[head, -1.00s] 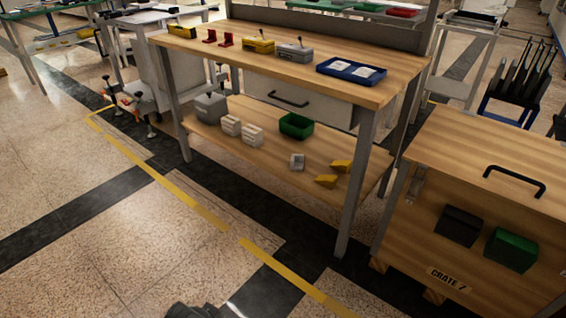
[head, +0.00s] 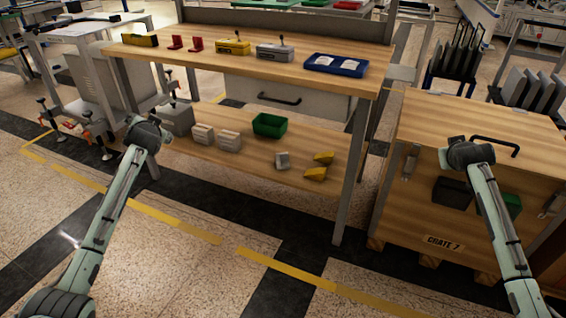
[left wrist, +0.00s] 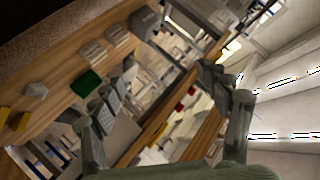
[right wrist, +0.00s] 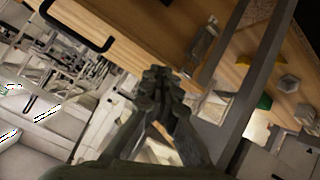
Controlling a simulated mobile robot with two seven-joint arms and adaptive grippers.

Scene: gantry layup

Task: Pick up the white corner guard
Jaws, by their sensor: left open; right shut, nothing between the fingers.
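The white corner guard (head: 282,160) is a small pale angled piece on the lower wooden shelf (head: 225,164) of the workbench. It lies left of two yellow wedge-like pieces (head: 323,157). It also shows at the left of the left wrist view (left wrist: 36,90) and, it seems, at the right of the right wrist view (right wrist: 288,83). My left gripper (head: 147,132) is open and empty, in front of the bench's left end, well left of the guard. The left wrist view shows its spread fingers (left wrist: 165,72). My right gripper (head: 470,152) is shut and empty in front of the crate; its closed fingers (right wrist: 160,75) show.
A green bin (head: 270,125), whitish blocks (head: 203,135) and a grey block (head: 176,119) share the shelf. The tabletop (head: 200,54) above holds a blue tray (head: 336,65) and small fixtures. A bench leg (head: 350,180) stands right of the guard. Crate 7 (head: 400,220) is at the right.

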